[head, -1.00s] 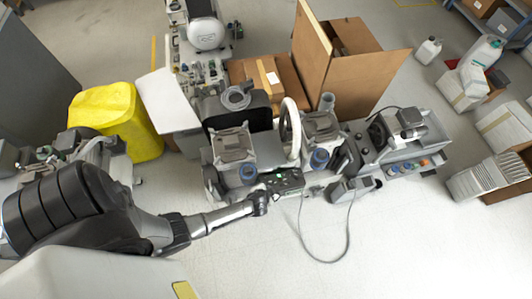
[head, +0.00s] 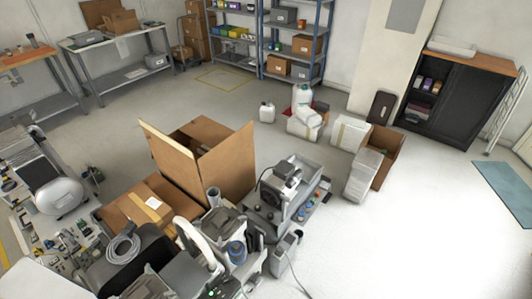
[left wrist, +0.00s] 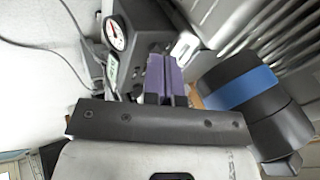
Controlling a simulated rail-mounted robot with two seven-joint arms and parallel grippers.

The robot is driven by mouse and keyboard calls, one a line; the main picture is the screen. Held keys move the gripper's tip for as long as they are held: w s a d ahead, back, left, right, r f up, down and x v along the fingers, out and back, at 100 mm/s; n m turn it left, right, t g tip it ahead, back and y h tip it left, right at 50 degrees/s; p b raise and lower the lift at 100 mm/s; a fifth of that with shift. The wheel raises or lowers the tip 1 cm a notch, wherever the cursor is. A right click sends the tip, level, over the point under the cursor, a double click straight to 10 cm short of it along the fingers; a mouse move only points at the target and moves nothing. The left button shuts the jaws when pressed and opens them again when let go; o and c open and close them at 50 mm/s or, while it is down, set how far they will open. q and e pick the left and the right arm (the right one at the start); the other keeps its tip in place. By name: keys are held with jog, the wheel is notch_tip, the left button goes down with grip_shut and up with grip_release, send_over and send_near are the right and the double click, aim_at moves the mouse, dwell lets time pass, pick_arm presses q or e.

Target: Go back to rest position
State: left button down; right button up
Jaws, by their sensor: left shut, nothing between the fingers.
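My left gripper (left wrist: 166,98) shows in the left wrist view as two purple-faced fingers, shut with nothing between them. A round white pressure gauge (left wrist: 115,34) on a dark housing is beyond it at the upper left. A dark cylinder with a blue band (left wrist: 243,88) is to the right of the fingers. I cannot tell how far the fingers are from these parts. Neither gripper shows in the head view. The compressor unit (head: 285,190) stands on the floor in the lower middle of that view.
An open cardboard box (head: 222,165) stands behind the compressors. Shelves (head: 290,45), workbenches (head: 120,55) and a black cabinet (head: 455,95) line the back. The floor (head: 420,235) at the right is clear. A cable crosses the left wrist view (left wrist: 50,48).

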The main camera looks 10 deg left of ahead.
pick_arm(q)
jog(key=w+d+r+n+h, duration=0.1)
jog(key=w+d+r+h, duration=0.1)
jog(key=r, duration=0.9)
jog(key=w+d+r+h, duration=0.1)
jog(key=d+r, duration=0.2)
jog(key=r, duration=0.7)
jog(key=s+d+r+t+h, duration=0.2)
jog(key=s+r, duration=0.5)
jog(key=r, duration=0.4)
jog(key=s+a+f+g, duration=0.1)
jog(key=s+f+g, duration=0.15)
jog(key=s, duration=0.45)
notch_tip(320, 180, up, 29)
jog(key=p, duration=3)
jog(key=shift+s+r, duration=0.15)
